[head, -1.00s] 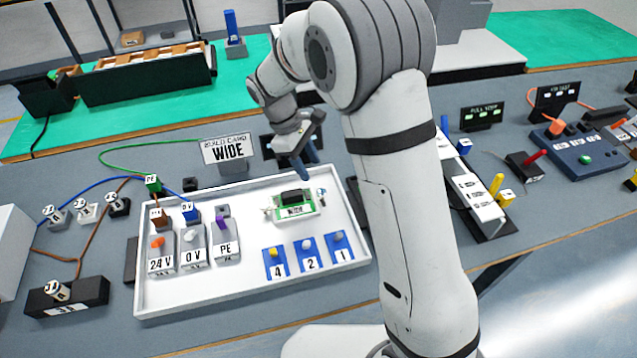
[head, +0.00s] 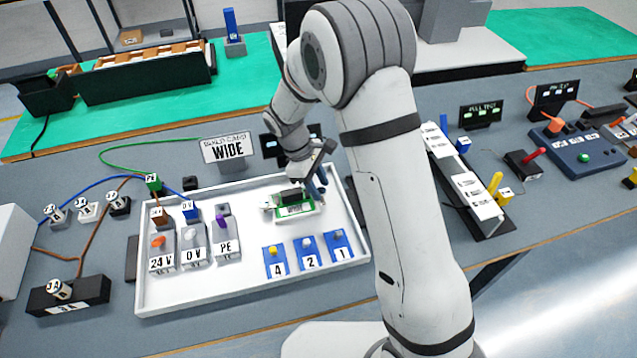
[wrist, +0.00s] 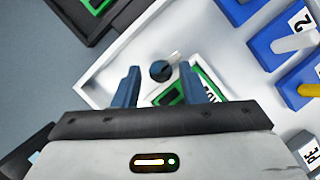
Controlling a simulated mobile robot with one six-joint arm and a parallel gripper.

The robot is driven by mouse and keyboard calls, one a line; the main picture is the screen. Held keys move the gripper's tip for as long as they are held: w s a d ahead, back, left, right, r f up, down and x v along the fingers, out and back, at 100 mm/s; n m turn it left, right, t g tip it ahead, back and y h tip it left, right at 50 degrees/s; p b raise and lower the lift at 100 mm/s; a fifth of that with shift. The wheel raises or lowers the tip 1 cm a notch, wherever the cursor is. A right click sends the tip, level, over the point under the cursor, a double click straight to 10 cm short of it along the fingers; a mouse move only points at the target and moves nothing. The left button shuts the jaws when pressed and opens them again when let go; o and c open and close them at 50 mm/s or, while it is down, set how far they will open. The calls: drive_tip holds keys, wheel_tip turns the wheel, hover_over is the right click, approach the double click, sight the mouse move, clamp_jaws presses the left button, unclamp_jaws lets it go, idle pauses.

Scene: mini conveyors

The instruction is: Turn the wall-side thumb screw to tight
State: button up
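The green board marked WIDE (head: 294,211) lies on the white tray, with a dark block on it. A small thumb screw (wrist: 160,71), dark with a pale wing, stands by the board's end in the wrist view. In the head view my gripper hides it. A small pale part (head: 267,208) shows at the board's left end. My gripper (head: 318,190) is over the board's right end, pointing down. In the wrist view my gripper (wrist: 160,80) is open, its two blue fingers apart on either side of the screw, with gaps visible. I cannot tell its height above the screw.
The white tray's rim (head: 350,215) runs close beside my gripper. Blue blocks marked 4, 2 and 1 (head: 309,255) and grey terminals (head: 194,252) stand in the tray. The WIDE card (head: 227,150) stands behind it. Bare tray lies left of the board.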

clamp_jaws()
drive_tip(key=shift+w+m, duration=0.1)
drive_tip(key=shift+m, duration=0.4)
drive_tip(key=m, duration=0.2)
drive_tip(key=m+g, duration=0.1)
drive_tip(key=shift+w+d+m+g+y, duration=0.1)
drive_tip(key=shift+w+m+g+y, duration=0.05)
drive_tip(key=shift+m+g+y, duration=0.2)
drive_tip(key=m, duration=0.2)
drive_tip(key=m+y, duration=0.1)
drive_tip(key=m, duration=0.1)
drive_tip(key=shift+w+d+m+g+y+b, duration=0.1)
drive_tip(key=shift+d+m+g+y+b, duration=0.15)
drive_tip(key=shift+m+g+b, duration=0.1)
drive_tip(key=m+y, duration=0.1)
drive_tip(key=m, duration=0.3)
drive_tip(key=shift+d+y, duration=0.1)
drive_tip(key=shift+y, duration=0.3)
drive_tip(key=shift+d+m+y, duration=0.1)
drive_tip(key=shift+m+y, duration=0.7)
drive_tip(key=shift+m, duration=1.3)
